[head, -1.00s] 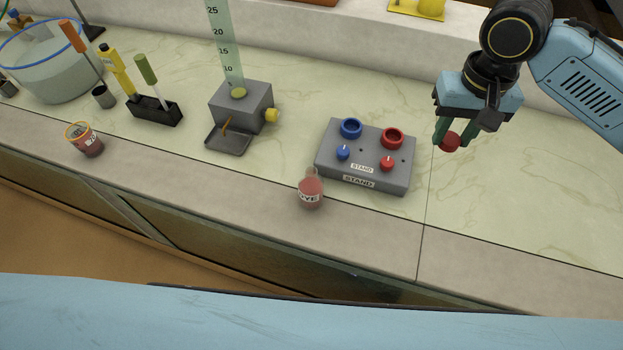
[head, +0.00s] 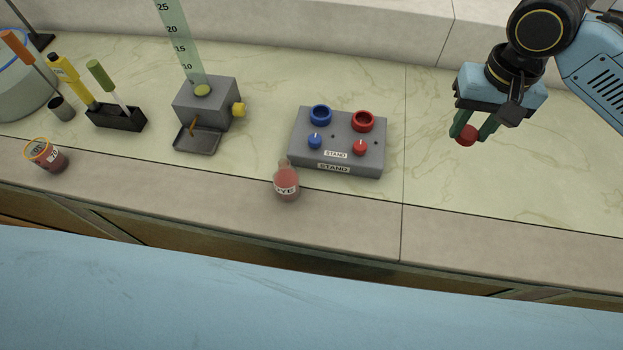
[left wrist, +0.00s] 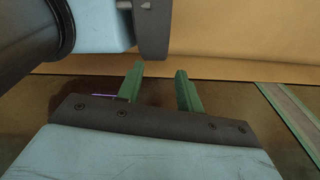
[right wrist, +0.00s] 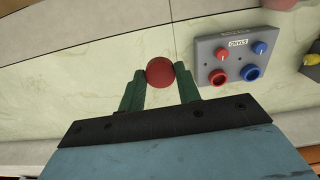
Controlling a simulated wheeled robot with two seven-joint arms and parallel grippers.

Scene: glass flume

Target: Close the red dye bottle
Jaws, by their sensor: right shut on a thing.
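The stopper also shows between the fingertips in the right wrist view (right wrist: 160,71). My left gripper (left wrist: 160,84) shows only in the left wrist view, its fingers apart with nothing between them.
The grey stand (head: 336,168) bears a blue ring, a red ring and two small knobs. Left of it are a grey block with a tray (head: 205,110), a black tool holder (head: 118,120) and an orange-rimmed cup (head: 45,155). The counter right of the stand is clear.

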